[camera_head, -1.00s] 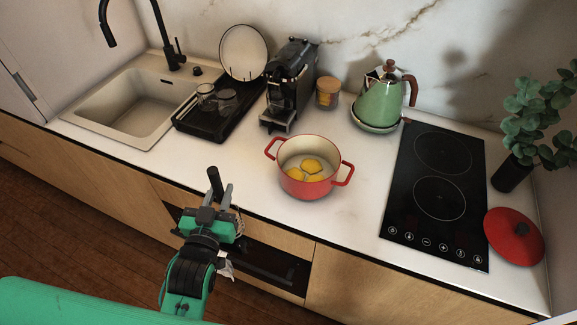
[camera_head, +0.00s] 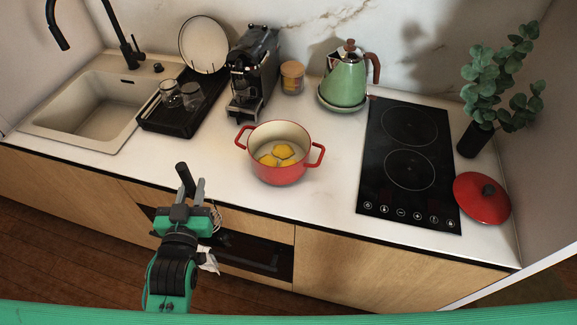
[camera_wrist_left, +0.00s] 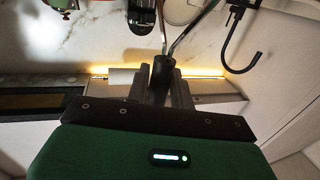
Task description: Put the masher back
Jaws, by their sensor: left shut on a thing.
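My left gripper (camera_head: 188,192) is in front of the counter's front edge, low in the head view, and is shut on the masher. The masher's black handle (camera_head: 182,172) sticks up at the fingertips. In the left wrist view the dark handle (camera_wrist_left: 161,76) sits between the fingers, with metal rods spreading from it and running out of the picture. The masher's head cannot be made out clearly. The red pot (camera_head: 281,168) stands on the counter with yellow pieces in it, to the right of and beyond the gripper. My right gripper is not in view.
A black dish rack (camera_head: 175,122) with glasses, a coffee machine (camera_head: 252,72), a jar (camera_head: 292,77) and a green kettle (camera_head: 345,82) stand behind. The hob (camera_head: 405,165) and red lid (camera_head: 482,198) are right. A dark oven-like front (camera_head: 250,255) is below the counter.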

